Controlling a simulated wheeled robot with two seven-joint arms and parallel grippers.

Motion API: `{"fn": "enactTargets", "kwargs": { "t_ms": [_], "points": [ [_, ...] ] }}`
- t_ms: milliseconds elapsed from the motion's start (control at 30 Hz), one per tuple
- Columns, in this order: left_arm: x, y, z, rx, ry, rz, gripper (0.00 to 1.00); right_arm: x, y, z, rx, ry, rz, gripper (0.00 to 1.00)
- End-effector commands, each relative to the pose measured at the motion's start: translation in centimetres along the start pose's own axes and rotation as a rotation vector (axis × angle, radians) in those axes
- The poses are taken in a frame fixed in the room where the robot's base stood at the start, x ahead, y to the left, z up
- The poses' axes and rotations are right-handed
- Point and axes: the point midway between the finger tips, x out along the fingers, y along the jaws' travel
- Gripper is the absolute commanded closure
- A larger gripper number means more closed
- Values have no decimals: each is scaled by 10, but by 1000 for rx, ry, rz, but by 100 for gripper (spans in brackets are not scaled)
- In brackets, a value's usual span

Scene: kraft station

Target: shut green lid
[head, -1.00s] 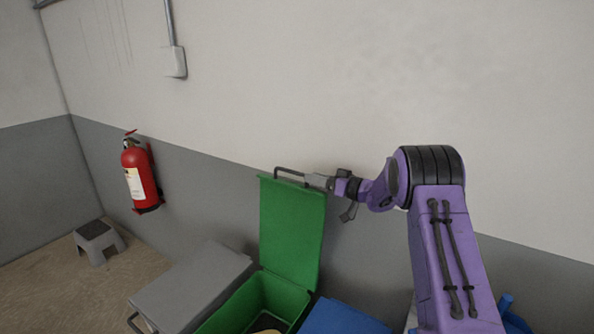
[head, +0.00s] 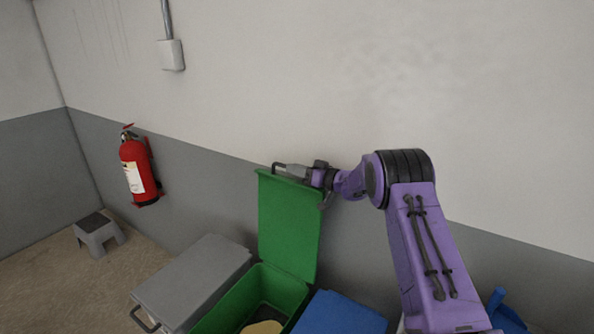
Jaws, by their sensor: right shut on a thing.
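The green lid (head: 288,228) stands open and roughly upright at the back of the green bin (head: 228,308), near the wall. A dark bar handle (head: 275,168) runs along the lid's top edge. My right gripper (head: 290,170) is at that edge, shut on the handle; its fingers partly hide the bar. The open bin shows a dark inside with a pale yellowish thing (head: 262,328) at the bottom. My left gripper is not in view.
A grey-lidded bin (head: 195,280) stands left of the green one, and a blue lid (head: 340,315) is on its right. A red fire extinguisher (head: 138,172) hangs on the wall. A grey step stool (head: 98,232) stands on the floor at the left.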

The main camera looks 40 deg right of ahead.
Motion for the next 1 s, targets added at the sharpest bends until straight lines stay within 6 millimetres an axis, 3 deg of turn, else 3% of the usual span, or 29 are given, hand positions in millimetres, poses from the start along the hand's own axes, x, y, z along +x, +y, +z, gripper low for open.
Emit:
{"fn": "enactTargets", "kwargs": {
  "t_ms": [167,367,700,1000],
  "points": [
    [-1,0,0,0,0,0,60,0,-18,3,-37,-1,-2,100],
    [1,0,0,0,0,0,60,0,-65,20,-148,-3,-2,100],
    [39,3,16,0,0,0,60,-1,-159,79,-404,-3,-1,100],
    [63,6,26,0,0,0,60,-1,-211,120,-493,-4,0,100]
  ]
}}
